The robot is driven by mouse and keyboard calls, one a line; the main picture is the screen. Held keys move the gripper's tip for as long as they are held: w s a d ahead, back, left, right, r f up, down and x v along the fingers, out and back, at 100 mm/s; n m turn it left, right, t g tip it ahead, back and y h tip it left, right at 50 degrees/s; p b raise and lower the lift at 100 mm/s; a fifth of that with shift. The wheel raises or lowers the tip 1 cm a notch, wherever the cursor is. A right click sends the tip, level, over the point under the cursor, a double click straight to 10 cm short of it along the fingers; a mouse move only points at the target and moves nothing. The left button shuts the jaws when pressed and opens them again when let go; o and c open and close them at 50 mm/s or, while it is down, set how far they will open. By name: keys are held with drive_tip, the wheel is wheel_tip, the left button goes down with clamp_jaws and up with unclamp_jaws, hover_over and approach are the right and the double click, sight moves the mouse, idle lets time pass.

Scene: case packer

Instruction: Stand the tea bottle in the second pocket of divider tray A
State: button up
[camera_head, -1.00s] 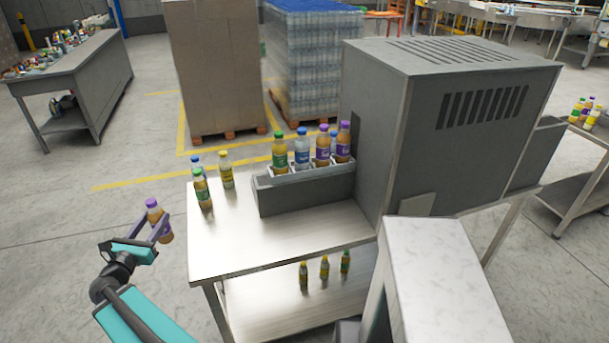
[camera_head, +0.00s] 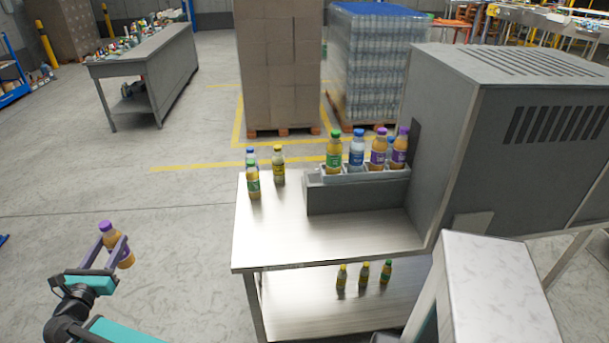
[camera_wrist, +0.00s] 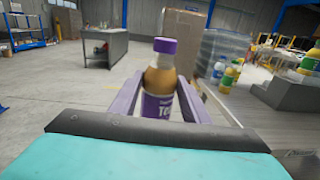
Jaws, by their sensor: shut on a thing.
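My gripper (camera_head: 118,252) is shut on a purple-capped tea bottle (camera_head: 115,243) with amber contents. It holds the bottle out over the floor, left of the steel table and apart from it. In the wrist view the bottle (camera_wrist: 159,85) stands roughly upright between the purple fingers, with a purple label reading in part "TE". A grey divider tray (camera_head: 355,193) sits on the table against the machine. Its pockets hold a green-capped bottle (camera_head: 334,152), a blue-capped bottle (camera_head: 356,148) and purple-capped bottles (camera_head: 378,150). Another blue cap shows partly hidden behind. No tray letter is legible.
Green-, blue- and yellow-capped bottles (camera_head: 279,167) stand on the table's back left. The table's front top (camera_head: 300,245) is clear. A large grey machine (camera_head: 500,140) bounds the right. Small bottles (camera_head: 364,273) stand on the lower shelf.

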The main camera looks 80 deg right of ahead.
drive_tip(key=w+a+n+t+y, duration=0.1)
drive_tip(key=w+a+n+t, duration=0.1)
drive_tip(key=a, duration=1.2)
drive_tip(key=w+a+n+t+y+b, duration=0.1)
drive_tip(key=w+a+n+t+y, duration=0.1)
drive_tip(key=a, duration=1.2)
drive_tip(key=shift+w+a+r+t, duration=0.2)
drive_tip(key=shift+w+t, duration=0.25)
drive_tip(key=shift+t, duration=0.35)
